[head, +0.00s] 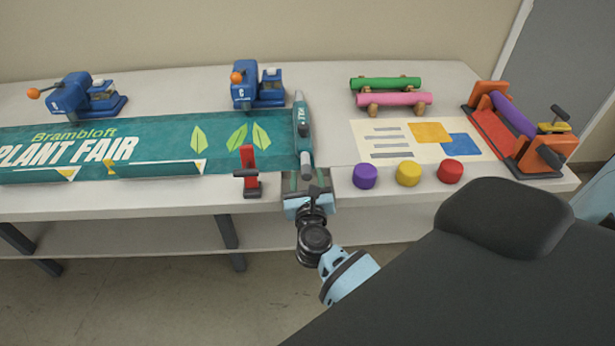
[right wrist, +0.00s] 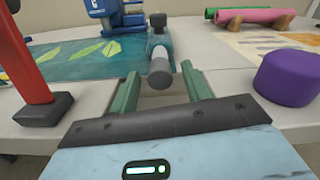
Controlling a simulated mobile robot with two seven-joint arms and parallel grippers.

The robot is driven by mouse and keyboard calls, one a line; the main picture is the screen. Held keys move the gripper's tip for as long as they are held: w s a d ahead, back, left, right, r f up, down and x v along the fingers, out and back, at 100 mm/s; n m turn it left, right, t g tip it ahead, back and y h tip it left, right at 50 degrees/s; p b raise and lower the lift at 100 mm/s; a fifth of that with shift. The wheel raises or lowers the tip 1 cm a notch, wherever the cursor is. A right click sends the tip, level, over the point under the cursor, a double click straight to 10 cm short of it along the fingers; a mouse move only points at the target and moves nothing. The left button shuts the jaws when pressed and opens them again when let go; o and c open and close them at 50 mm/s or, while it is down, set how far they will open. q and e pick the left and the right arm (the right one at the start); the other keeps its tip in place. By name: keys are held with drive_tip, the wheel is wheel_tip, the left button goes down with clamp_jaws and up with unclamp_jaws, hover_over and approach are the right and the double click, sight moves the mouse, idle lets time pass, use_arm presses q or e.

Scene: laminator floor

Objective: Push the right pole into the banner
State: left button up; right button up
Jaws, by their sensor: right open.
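The teal banner (head: 170,140) with "Brambloft Plant Fair" lettering and leaf prints lies flat on the table; part of it shows in the right wrist view (right wrist: 85,57). At its right end a teal and grey pole (head: 303,132) lies along the edge, pointing front to back. I cannot tell how far it sits inside the banner. My right gripper (head: 306,186) is at the table's front edge, open, in line with the pole. In the right wrist view its green fingers (right wrist: 160,88) flank the space just before the pole's grey end (right wrist: 160,72). My left gripper is out of view.
A red upright clamp (head: 248,172) stands left of my right gripper. Purple (head: 365,176), yellow (head: 408,173) and red (head: 450,171) round blocks stand to its right. Two blue presses (head: 258,87) (head: 85,95) stand behind the banner. An orange roller machine (head: 520,130) is far right.

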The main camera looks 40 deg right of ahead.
sight(306, 164)
drive_tip(key=shift+w+d, duration=0.1)
drive_tip(key=shift+w, duration=0.1)
clamp_jaws()
idle(0.3)
drive_tip(key=x, duration=0.4)
drive_tip(key=shift+b, duration=0.4)
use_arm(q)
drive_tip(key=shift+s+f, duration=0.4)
use_arm(e)
drive_tip(key=shift+r, duration=0.1)
